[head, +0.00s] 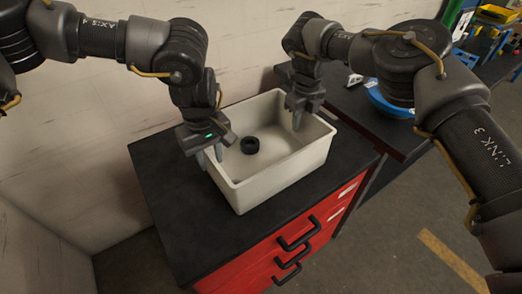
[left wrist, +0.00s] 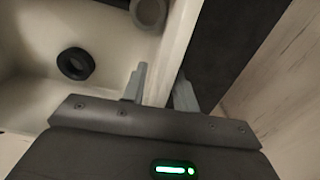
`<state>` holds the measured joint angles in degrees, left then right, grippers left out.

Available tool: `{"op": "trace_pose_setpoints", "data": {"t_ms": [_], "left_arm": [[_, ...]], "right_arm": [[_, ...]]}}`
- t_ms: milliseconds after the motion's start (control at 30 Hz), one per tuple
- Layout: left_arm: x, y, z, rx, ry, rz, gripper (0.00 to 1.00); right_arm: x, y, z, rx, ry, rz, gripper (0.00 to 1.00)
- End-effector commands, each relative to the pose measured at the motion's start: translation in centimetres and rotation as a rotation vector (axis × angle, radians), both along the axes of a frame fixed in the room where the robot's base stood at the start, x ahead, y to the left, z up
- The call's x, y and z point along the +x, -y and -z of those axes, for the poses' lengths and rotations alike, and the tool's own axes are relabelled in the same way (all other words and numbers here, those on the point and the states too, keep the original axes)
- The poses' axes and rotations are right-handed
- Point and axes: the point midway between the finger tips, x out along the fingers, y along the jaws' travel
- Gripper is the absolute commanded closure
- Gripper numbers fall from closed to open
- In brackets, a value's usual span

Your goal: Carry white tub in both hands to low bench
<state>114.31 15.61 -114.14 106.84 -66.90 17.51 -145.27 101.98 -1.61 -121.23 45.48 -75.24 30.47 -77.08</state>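The white tub (head: 262,186) stands upright on the black top of a red drawer cabinet (head: 165,205). A black ring (head: 250,145) lies inside it; it also shows in the left wrist view (left wrist: 75,64). There a grey round part (left wrist: 149,12) shows close to the tub wall. My left gripper (head: 211,156) is at the tub's left rim. In the left wrist view its fingers (left wrist: 162,88) lie close against both sides of the tub wall (left wrist: 180,40). My right gripper (head: 303,118) is at the opposite rim, one finger inside; its outer finger is hidden.
A dark worktop (head: 350,105) adjoins at the right, holding a blue curved thing (head: 388,102). Yellow and blue items (head: 495,15) stand farther back right. A pale wall (head: 70,130) rises behind and left. The floor in front is open, with a yellow line (head: 452,260).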

Motion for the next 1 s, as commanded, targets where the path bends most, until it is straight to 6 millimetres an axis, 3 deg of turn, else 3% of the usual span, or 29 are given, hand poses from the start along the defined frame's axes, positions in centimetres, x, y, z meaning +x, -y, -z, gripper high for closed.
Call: {"op": "trace_pose_setpoints", "data": {"t_ms": [333,567,1000], "left_arm": [[-0.01,0.0,0.25,0.0,0.0,0.0,0.71],[0.0,0.0,0.23,0.0,0.0,0.0,1.0],[0.0,-0.02,0.21,0.0,0.0,0.0,1.0]], "right_arm": [[0.01,-0.01,0.24,0.0,0.0,0.0,0.71],[0.0,0.0,0.22,0.0,0.0,0.0,1.0],[0.02,0.02,0.2,0.0,0.0,0.0,1.0]]}}
